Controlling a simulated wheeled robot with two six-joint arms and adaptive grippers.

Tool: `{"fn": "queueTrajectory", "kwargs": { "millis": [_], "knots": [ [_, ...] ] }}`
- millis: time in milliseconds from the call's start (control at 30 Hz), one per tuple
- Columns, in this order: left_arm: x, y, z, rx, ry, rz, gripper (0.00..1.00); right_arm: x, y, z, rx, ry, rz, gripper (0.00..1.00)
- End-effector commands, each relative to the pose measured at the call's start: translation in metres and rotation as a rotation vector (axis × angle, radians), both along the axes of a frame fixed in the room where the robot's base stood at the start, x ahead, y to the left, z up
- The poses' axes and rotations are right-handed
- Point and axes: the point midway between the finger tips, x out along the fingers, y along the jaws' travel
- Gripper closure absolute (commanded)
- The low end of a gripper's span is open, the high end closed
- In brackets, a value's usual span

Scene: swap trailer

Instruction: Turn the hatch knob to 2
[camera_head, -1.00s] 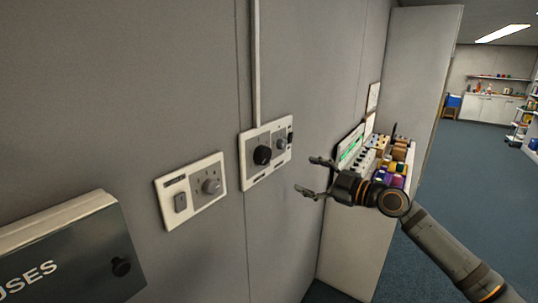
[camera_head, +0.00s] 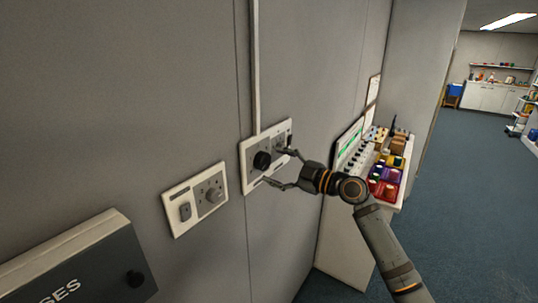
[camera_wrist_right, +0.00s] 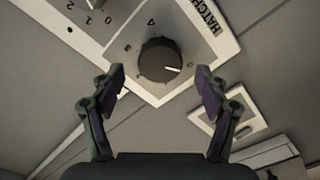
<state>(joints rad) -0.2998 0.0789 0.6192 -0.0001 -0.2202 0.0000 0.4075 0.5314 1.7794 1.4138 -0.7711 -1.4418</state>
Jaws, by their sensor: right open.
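The hatch knob is a round black knob (camera_head: 262,160) on a pale wall panel (camera_head: 247,184). In the right wrist view the knob (camera_wrist_right: 159,60) is beside a HATCH label (camera_wrist_right: 203,14), with small digits around it. Its white pointer line aims right in that picture, towards a mark that looks like 0. My right gripper (camera_head: 277,168) is open and empty, just in front of the panel. In the right wrist view its fingertips (camera_wrist_right: 159,80) are spread on either side of the knob, apart from it. My left gripper is not in view.
A second wall panel (camera_head: 181,227) with a grey dial and switch is to the left. A dark box (camera_head: 90,264) juts from the wall at lower left. A bench with a console and coloured bins (camera_head: 384,188) stands to the right. Open floor lies beyond.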

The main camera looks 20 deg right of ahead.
Motion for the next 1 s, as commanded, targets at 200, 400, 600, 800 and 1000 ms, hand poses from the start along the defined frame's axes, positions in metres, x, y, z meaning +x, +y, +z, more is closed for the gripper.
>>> {"fn": "queueTrajectory", "kwargs": {
  "millis": [200,400,600,800,1000],
  "knots": [
    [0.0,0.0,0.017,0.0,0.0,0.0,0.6,0.019,0.015,0.003,0.002,0.0,0.0,0.25],
    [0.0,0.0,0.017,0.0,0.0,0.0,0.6,0.022,0.017,-0.001,-0.002,-0.001,-0.001,0.25],
    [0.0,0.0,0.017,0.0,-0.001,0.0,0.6,0.022,0.017,-0.001,-0.002,-0.001,-0.001,0.35],
    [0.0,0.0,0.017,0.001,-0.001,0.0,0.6,0.022,0.017,-0.001,-0.001,0.0,-0.001,0.62],
    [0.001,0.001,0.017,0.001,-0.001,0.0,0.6,0.022,0.017,-0.001,-0.001,-0.001,0.0,0.8]
  ]
}}
